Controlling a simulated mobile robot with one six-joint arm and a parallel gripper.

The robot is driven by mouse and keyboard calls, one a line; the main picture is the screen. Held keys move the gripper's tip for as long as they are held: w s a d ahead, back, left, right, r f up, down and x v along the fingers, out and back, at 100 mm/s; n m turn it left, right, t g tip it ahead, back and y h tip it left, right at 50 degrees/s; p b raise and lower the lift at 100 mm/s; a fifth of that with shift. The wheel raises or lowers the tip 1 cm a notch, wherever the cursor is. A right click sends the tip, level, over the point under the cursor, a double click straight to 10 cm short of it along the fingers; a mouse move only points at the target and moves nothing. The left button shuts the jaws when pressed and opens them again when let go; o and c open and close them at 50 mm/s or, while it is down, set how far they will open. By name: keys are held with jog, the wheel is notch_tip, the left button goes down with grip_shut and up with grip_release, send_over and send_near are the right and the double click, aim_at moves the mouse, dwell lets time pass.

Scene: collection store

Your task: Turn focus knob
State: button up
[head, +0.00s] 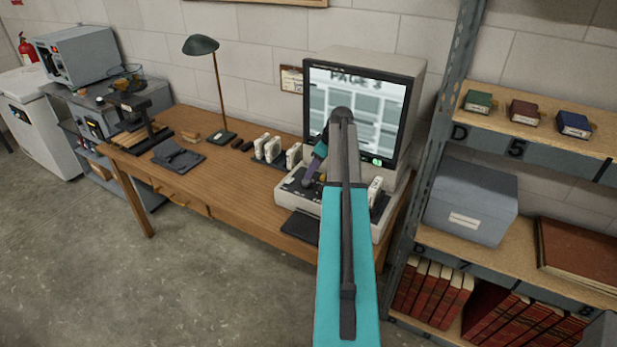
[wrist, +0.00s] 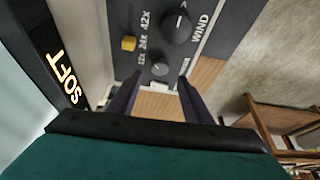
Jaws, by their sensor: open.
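The microfilm reader (head: 408,75) stands at the right end of the wooden desk, its screen lit with a blurred page headed "PAGE 3". In the wrist view, its dark control panel has a small round grey knob (wrist: 160,68) with a pale mark; no focus label is readable on it. A larger dark knob (wrist: 177,25) is marked WIND. A yellow control (wrist: 128,43) sits by 12X, 24X and 42X. A display (wrist: 62,75) reads SOFT. My gripper (wrist: 158,88) is open, its fingers either side of and just short of the small knob; contact cannot be told.
The wooden desk (head: 235,180) holds several white boxes (head: 268,147) left of the reader and a green lamp (head: 202,46). A metal shelf unit (head: 440,130) stands close on the right. Open floor (head: 120,270) lies in front.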

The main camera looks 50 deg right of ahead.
aim_at(306, 181)
jog(key=shift+p+x, duration=0.85)
jog(key=shift+x, duration=2.2)
jog(key=shift+c, duration=0.5)
jog(key=c, duration=1)
jog(key=shift+o, duration=0.2)
jog(key=shift+a, duration=0.1)
jog(key=shift+b, duration=0.35)
jog(key=shift+f+m+b, duration=0.1)
jog(key=shift+m+b, duration=0.45)
jog(key=shift+m, duration=0.05)
jog(key=shift+a+m+h+b, duration=0.15)
jog(key=shift+m+h+b, duration=0.55)
jog(key=shift+m+b, duration=0.5)
